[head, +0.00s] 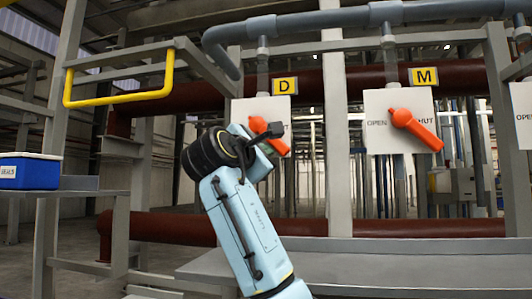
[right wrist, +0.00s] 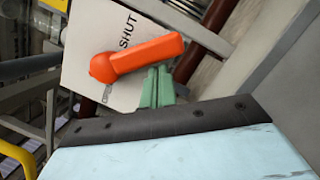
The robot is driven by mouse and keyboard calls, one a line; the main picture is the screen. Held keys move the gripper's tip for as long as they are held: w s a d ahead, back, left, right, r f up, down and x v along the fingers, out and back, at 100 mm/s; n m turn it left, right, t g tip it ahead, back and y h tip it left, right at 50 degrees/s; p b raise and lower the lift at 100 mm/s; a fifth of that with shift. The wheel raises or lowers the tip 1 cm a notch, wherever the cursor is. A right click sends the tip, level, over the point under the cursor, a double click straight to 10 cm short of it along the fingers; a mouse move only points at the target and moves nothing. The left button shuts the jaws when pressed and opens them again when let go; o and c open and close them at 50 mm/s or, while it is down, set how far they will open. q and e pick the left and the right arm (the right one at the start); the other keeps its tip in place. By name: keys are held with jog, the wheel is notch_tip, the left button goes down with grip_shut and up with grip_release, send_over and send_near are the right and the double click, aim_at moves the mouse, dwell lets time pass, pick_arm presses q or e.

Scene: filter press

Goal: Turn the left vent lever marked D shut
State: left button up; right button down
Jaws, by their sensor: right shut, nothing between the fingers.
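The D lever (head: 276,146) is orange and sits on a white panel (head: 243,106) under a yellow D sign (head: 284,86). Its handle points down and to the right, partly hidden by my right gripper (head: 272,132). In the right wrist view the orange lever (right wrist: 140,57) lies across its panel, pointing between the OPEN and SHUT marks. The green fingers of my right gripper (right wrist: 157,86) are shut and empty, on the OPEN side of the handle. They are at its edge; I cannot tell if they touch it. My left gripper is out of view.
A second panel with an orange lever (head: 415,130), marked M (head: 425,76), stands to the right. Grey pipes (head: 310,22) run above. A yellow rail (head: 120,98) and a blue box (head: 30,172) on a shelf are at left. A grey ledge (head: 400,268) runs below.

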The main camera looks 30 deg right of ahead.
dwell(0.3)
jog(key=s+a+f+b, duration=0.4)
jog(key=a, duration=0.6)
jog(key=shift+s+f, duration=0.15)
jog(key=shift+f, duration=0.1)
